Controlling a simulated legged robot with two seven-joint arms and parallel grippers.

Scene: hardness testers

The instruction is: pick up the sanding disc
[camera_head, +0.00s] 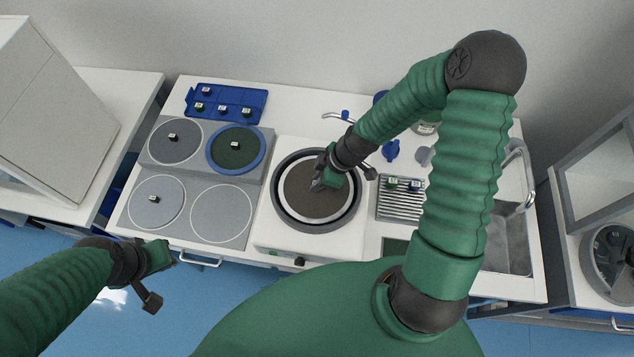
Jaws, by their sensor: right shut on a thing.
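A round dark brown disc (305,203), which looks like the sanding disc, lies in the round bowl of a white machine (270,240) in the middle of the bench. My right gripper (318,185) reaches down over the disc from the upper right. Its fingertips are at the disc's upper right part and are shut on it; the contact itself is partly hidden by the gripper. The disc looks flat in the bowl. My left gripper (172,256) is off the bench's front edge at lower left, away from the disc; its fingers are too small to read.
Left of the machine, a grey holder (190,187) carries several round plates, some with small blocks. A blue tray (232,92) with small blocks lies behind. A ribbed rack (400,211), blue bottle parts (391,150) and a sink (505,245) are at the right. A faucet (340,116) stands behind the bowl.

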